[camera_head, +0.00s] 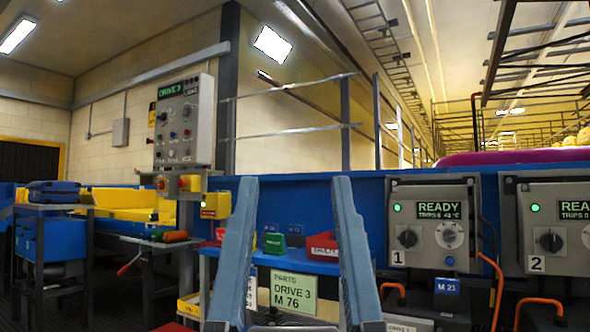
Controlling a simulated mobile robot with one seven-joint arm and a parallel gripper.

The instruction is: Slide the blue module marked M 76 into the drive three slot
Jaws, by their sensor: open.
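My gripper (294,180) is open, its two blue-grey fingers upright and wide apart with nothing between them. Between the fingers, farther off, a blue parts shelf (318,266) carries a label (292,291) reading PARTS DRIVE 3 M 76. On it stand a green block (274,243), a small blue module (270,228) behind it and a dark module (296,230) beside it. Their markings are too small to read surely, so I cannot tell which is M 76. A drive three slot cannot be made out; a grey control panel (184,122) reading DRIVE 3 stands at the left.
A red FAULTY bin (322,245) sits on the shelf. Drive unit 1 (434,235), with a blue M 21 module (447,287) below, and drive unit 2 (560,235) are at the right. Orange handles (493,270) stick out there. A tool table (160,243) stands at the left.

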